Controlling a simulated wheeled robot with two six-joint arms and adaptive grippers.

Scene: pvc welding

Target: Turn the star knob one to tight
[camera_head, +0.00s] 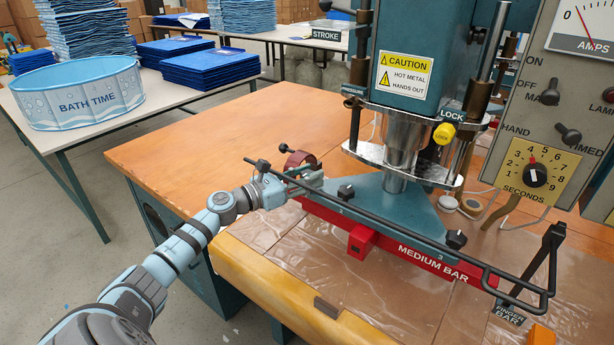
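Two small black knobs stand on the teal triangular plate (392,215) above the red medium bar (432,262): a left knob (346,191) and a right knob (456,239). I see no label telling which is star knob one. My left gripper (314,180) is at the left end of the plate, its fingers pointing right, just left of the left knob. A black rod crosses in front of it. I cannot make out the gap between its fingers or any contact with the knob. My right gripper is out of view.
The long black finger bar (400,229) runs across the plate's front to an upright black bracket (548,264). The press column (401,140) stands behind, with a hot metal caution sign (404,75). A control panel (560,95) is at right. The wooden tabletop (210,140) at left is clear.

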